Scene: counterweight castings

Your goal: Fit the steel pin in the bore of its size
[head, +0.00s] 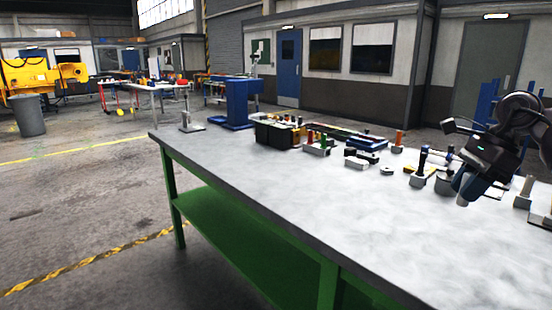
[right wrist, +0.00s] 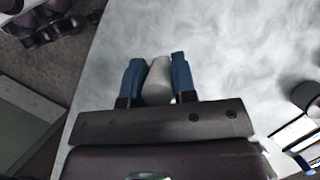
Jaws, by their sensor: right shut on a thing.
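My right gripper (head: 466,190) is at the right of the head view, low over the worktable (head: 300,190). In the right wrist view its two blue fingers (right wrist: 157,82) are shut on a grey, round-sided steel pin (right wrist: 158,80), with bare tabletop beyond. The pin's far end shows between the fingertips; the rest is hidden by the gripper. A grey rounded piece (head: 445,185) shows just left of the fingers in the head view. I cannot make out a bore in either view. My left gripper is not in view.
A light block with a dark upright handle (head: 418,176) and a block with a pale post (head: 524,192) stand near the gripper. The table's front is clear.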

